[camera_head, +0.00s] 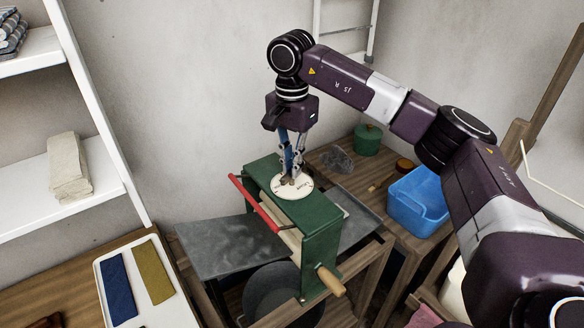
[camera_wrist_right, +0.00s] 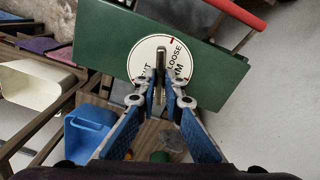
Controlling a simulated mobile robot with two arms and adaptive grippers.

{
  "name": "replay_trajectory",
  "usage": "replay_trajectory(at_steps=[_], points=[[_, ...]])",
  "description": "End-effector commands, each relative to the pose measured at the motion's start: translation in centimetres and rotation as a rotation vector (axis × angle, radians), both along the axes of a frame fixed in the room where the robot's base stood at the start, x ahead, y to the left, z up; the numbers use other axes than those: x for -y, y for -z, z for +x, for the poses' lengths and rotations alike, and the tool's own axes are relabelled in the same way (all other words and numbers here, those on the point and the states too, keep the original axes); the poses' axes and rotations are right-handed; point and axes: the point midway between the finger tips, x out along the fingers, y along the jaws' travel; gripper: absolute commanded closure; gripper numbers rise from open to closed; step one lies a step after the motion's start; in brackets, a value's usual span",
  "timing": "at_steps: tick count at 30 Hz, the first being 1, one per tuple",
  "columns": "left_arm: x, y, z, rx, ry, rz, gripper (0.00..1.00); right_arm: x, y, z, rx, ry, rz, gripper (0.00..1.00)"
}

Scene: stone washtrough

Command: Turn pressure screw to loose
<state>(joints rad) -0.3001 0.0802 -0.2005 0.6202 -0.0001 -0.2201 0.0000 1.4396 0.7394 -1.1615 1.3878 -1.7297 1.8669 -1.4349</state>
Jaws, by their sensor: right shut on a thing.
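The pressure screw sits in the middle of a white round dial (camera_head: 305,190) on top of a green mangle frame (camera_head: 322,215). My right gripper (camera_head: 288,178) points down onto the dial. In the right wrist view its fingers (camera_wrist_right: 160,84) are shut on the upright metal bar of the pressure screw (camera_wrist_right: 160,62). The fingers hide part of the bar and dial. My left gripper is not in view.
A red bar (camera_head: 254,204) runs along the mangle's left side, and a wooden handle (camera_head: 331,281) sticks out low in front. A blue bin (camera_head: 419,203) and a green pot (camera_head: 368,139) stand to the right. A white tray (camera_head: 139,250) with cloths lies at left.

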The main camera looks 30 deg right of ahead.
Motion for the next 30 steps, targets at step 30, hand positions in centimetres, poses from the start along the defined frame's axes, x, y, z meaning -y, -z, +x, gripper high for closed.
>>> replay_trajectory(at_steps=[30], points=[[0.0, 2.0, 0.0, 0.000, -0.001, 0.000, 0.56, 0.1, -0.2, 0.1, 0.006, 0.968, 0.002, 1.00]])
